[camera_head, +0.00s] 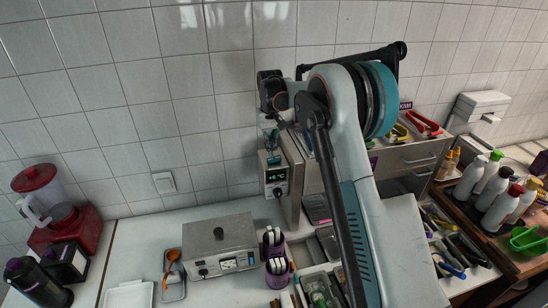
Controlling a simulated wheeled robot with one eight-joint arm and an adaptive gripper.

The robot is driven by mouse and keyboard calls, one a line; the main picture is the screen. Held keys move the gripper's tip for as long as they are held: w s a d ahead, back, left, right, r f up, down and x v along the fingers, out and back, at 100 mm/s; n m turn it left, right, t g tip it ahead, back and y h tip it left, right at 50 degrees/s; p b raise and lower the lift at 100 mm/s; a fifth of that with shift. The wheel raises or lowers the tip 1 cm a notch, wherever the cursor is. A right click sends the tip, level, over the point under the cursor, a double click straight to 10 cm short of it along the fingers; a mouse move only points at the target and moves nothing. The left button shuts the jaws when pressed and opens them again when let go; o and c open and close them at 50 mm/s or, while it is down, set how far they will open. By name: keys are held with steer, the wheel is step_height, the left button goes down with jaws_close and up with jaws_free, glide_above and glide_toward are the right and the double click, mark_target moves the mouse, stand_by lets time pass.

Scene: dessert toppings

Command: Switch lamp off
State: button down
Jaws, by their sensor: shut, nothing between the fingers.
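My arm reaches across the middle of the head view, and its wrist bends down near the tiled wall. My gripper (272,142) is small and partly dark at the end of the wrist. It is shut and empty, just above or in front of a grey device with a small lit display (274,176). I cannot tell whether it touches that device. A white wall switch plate (163,182) is on the tiles to the left, well apart from my gripper. I cannot make out a lamp in this view. My arm hides part of the middle.
A grey metal box with dials (219,243) stands on the white counter. A red blender (62,213) and dark bottles are at left. The counter between blender and box is partly clear.

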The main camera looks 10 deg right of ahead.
mark_target(271, 161)
steer(key=shift+r+p, duration=0.7)
steer(key=shift+r, duration=1.35)
steer(key=s+r+t+b, duration=0.1)
steer(key=s+t+b, duration=0.3)
steer(key=s+b, duration=1.6)
steer(key=s+f+t+b, duration=0.1)
steer(key=s+f+b, duration=0.2)
steer(key=s+f, duration=0.6)
steer(key=s+f+t+b, duration=0.2)
steer(key=s+f+b, duration=0.2)
steer(key=s+f, duration=0.5)
steer(key=s, duration=0.6)
steer(key=shift+s+b, duration=0.2)
steer(key=shift+b, duration=0.1)
